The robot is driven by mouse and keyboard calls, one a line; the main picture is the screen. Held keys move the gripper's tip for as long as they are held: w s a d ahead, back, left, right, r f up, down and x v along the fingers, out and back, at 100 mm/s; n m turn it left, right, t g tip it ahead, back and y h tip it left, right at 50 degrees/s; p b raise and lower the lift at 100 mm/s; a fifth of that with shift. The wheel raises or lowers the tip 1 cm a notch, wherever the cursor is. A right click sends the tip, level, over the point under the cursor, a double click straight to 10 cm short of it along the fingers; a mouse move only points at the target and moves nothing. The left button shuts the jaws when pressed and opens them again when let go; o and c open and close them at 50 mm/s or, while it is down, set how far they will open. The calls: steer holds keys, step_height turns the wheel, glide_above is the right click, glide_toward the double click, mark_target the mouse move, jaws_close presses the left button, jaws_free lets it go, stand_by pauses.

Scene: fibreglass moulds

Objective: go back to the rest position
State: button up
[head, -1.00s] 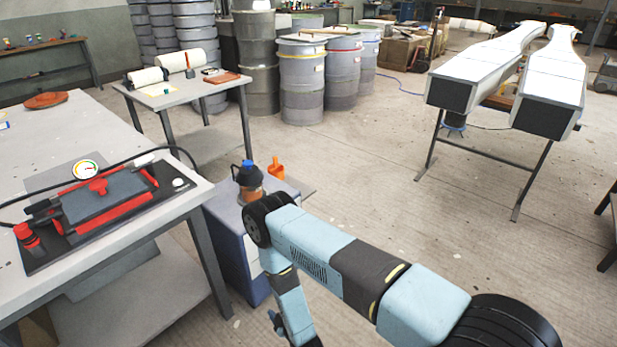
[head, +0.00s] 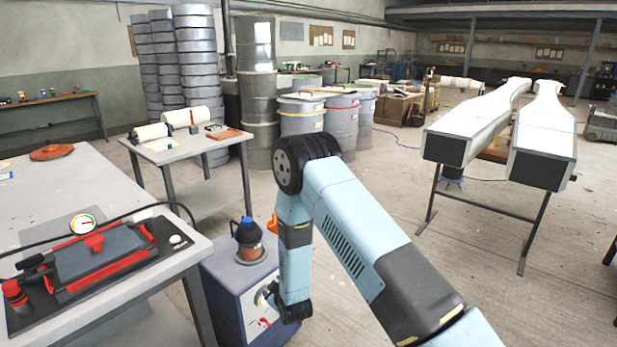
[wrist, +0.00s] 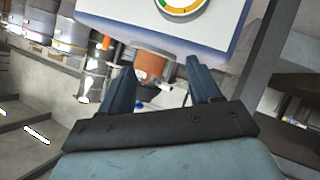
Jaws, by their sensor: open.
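My arm is bent at a dark elbow joint, and its forearm hangs down in front of the blue-grey cabinet (head: 225,290). My gripper's dark fingers (wrist: 158,68) stand apart in the wrist view, with nothing held between them. In the head view the fingers cannot be made out clearly at the forearm's lower end. A brown jar (head: 249,246) with a dark top and blue cap stands on the cabinet, just left of my forearm.
A workbench (head: 110,190) with a red and grey clamp device (head: 95,255) is at left. A small table (head: 185,147) with white rolls stands behind. Drums (head: 300,118) are at the back. Two white moulds (head: 475,125) rest on trestles at right. The middle floor is clear.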

steer(key=w+d+r+m+h, duration=0.1)
steer(key=d+r, duration=0.2)
steer(key=r, duration=0.4)
steer(key=w+d+r+m+g, duration=0.1)
steer(key=w+d+r, duration=0.15)
steer(key=r, duration=0.45)
steer(key=w+d+r+m+h, duration=0.1)
steer(key=d+r, duration=0.2)
steer(key=r, duration=0.4)
steer(key=s+d+r+m+g, duration=0.1)
steer(key=s+d+r, duration=0.2)
steer(key=d+r, duration=0.35)
steer(key=s+d+r+m, duration=0.2)
steer(key=s+d+r, duration=0.1)
steer(key=r, duration=0.6)
steer(key=s+d+r+m+g+h, duration=0.2)
steer(key=s+d+r, duration=0.95)
steer(key=s, duration=0.25)
steer(key=s+d+r+m, duration=0.1)
steer(key=s+d+r, duration=0.1)
steer(key=s, duration=0.8)
steer(key=s+d+r+m+g+h, duration=0.1)
steer(key=s+d, duration=0.3)
steer(key=s, duration=0.5)
steer(key=shift+s+r+m+g, duration=0.3)
steer(key=shift+s+r+m, duration=0.15)
steer(key=shift+m, duration=0.35)
steer(key=shift+w+a, duration=0.1)
